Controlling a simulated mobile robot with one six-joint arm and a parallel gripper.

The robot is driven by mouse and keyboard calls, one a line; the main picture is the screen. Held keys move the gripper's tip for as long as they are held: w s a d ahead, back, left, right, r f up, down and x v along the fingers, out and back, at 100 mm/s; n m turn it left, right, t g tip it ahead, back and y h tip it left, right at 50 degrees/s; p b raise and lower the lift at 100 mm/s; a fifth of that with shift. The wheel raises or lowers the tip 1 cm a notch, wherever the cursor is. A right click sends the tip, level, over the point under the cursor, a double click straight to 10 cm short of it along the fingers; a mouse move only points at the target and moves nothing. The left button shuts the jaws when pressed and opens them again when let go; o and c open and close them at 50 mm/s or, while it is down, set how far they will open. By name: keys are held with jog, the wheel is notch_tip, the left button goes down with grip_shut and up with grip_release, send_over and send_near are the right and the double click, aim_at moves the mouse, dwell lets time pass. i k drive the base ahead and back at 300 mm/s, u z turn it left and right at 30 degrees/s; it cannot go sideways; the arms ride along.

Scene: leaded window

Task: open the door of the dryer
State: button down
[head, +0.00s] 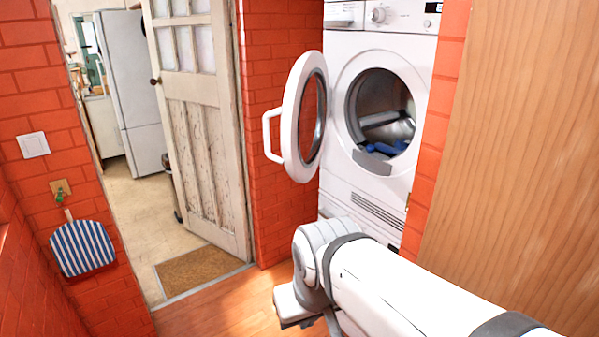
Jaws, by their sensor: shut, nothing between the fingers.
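The white dryer (343,180) stands in a recess between red brick walls. Its round door (290,130) is swung wide open to the left, roughly square to the front. The white handle (267,136) sticks out on the door's left side. The round opening shows a metal drum (398,128) with something blue inside. My arm reaches in from the lower right, and its far end is low in front of the dryer, apart from the door. I cannot make out my gripper's fingers.
A worn wooden room door (206,130) stands open left of the dryer, with a doormat (200,268) at its foot. A wooden panel (520,140) closes off the right. A striped dustpan-like item (82,248) hangs on the left wall. Wood floor (215,310) is clear at front.

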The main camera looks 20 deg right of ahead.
aim_at(312, 62)
jog(key=z, duration=0.05)
jog(key=i, duration=1)
jog(key=z, duration=0.05)
